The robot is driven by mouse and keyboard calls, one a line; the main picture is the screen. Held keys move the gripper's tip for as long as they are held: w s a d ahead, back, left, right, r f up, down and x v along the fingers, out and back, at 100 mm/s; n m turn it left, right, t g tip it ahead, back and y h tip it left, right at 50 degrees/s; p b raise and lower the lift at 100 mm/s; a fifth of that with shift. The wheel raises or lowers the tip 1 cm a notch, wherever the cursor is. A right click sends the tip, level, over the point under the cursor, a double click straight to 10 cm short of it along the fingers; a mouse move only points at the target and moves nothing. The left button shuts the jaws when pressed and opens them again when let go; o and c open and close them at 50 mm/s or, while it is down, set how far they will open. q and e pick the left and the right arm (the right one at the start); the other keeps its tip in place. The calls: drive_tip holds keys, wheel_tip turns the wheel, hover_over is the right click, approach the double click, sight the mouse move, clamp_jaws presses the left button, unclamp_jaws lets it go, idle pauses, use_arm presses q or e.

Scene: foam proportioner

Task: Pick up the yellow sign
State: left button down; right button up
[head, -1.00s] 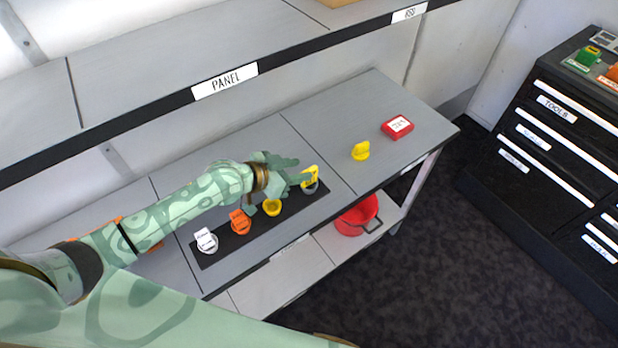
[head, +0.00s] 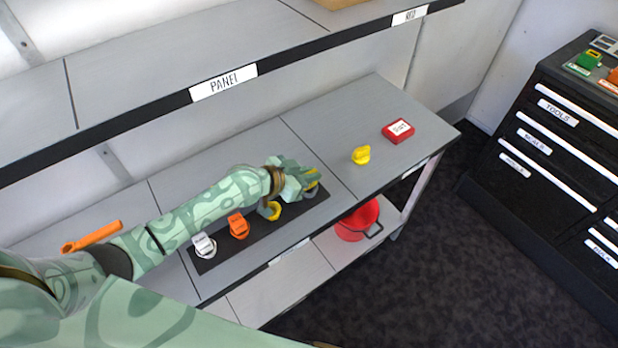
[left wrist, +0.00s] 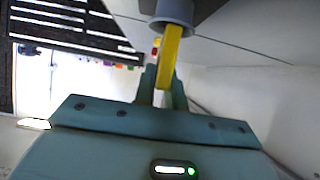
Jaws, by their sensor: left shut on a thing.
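A yellow piece (head: 312,184) with a grey round base is at the right end of the black strip (head: 225,258) on the bench. My left gripper (head: 306,183) is over it and hides most of it. In the left wrist view, the left gripper (left wrist: 164,88) is shut on the upright yellow piece (left wrist: 170,58), which meets a grey round part (left wrist: 174,14). I cannot tell whether it is lifted. Another yellow piece (head: 361,155) stands apart on the bench to the right. My right gripper is not in view.
A red box (head: 398,132) lies at the right. An orange tool (head: 92,236) lies at left.

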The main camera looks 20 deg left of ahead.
use_arm(q)
drive_tip(key=shift+r, duration=0.45)
wheel_tip(320, 180, up, 3)
drive_tip(key=shift+f+p, duration=0.1)
drive_tip(key=shift+p, duration=0.7)
drive_tip(key=s+d+r+p, duration=0.5)
drive_tip(key=s+r+p, duration=0.6)
drive_tip(key=s+r, duration=0.2)
drive_tip(key=shift+d+r+p, duration=0.15)
drive_tip(key=shift+r+p, duration=0.15)
drive_tip(key=shift+r, duration=0.35)
